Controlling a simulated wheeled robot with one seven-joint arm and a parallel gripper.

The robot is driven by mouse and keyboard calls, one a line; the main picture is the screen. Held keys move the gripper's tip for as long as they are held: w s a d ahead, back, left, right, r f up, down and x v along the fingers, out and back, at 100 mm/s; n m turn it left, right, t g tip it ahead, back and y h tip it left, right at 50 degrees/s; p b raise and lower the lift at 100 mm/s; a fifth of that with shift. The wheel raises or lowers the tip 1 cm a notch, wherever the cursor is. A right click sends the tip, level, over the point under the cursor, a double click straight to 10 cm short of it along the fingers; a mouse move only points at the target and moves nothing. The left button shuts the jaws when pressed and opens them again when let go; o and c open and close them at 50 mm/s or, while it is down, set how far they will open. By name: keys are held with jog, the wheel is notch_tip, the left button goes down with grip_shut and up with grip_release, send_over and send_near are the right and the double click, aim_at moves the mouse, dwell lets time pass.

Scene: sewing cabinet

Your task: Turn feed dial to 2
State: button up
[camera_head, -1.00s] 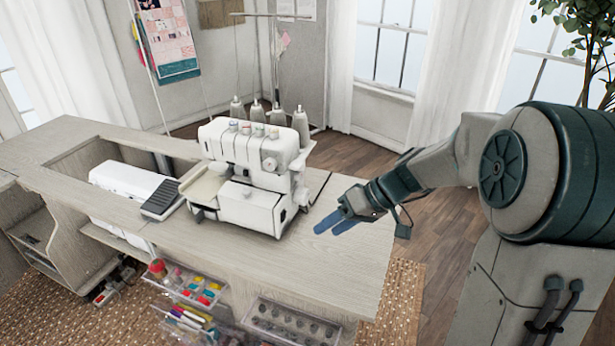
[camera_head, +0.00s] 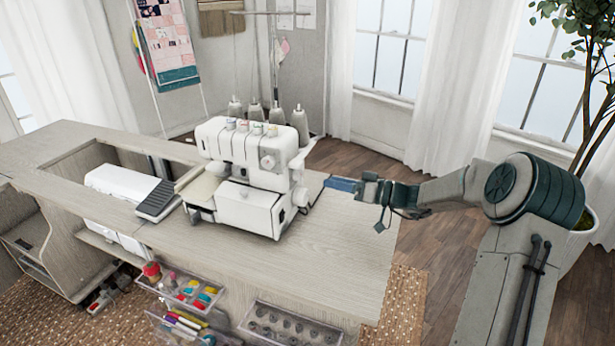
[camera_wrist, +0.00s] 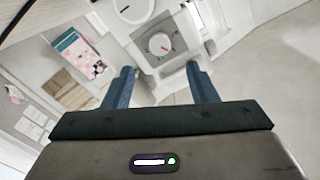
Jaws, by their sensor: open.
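A white serger sewing machine (camera_head: 255,170) stands on the cabinet top. In the wrist view, a round white dial (camera_wrist: 160,45) with a red pointer line sits on a square raised panel of the machine, ahead of and between my fingers. I cannot read its numbers. My gripper (camera_head: 340,184) is to the right of the machine, level with its side, fingers pointing left at it. In the wrist view my gripper (camera_wrist: 160,70) has its two blue fingers spread wide, with nothing between them, apart from the dial. The dial's side face is mostly turned away in the head view.
A larger round white part (camera_wrist: 132,8) lies beyond the dial. Thread cones (camera_head: 277,115) stand behind the machine. Clear drawers (camera_head: 290,325) hang at the cabinet front. The cabinet top (camera_head: 330,235) front right is clear.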

aim_at(301, 175)
jog(key=x, duration=0.8)
jog(key=shift+w+a+p, duration=0.15)
jog(key=shift+a+p, duration=0.2)
jog(key=c, duration=1)
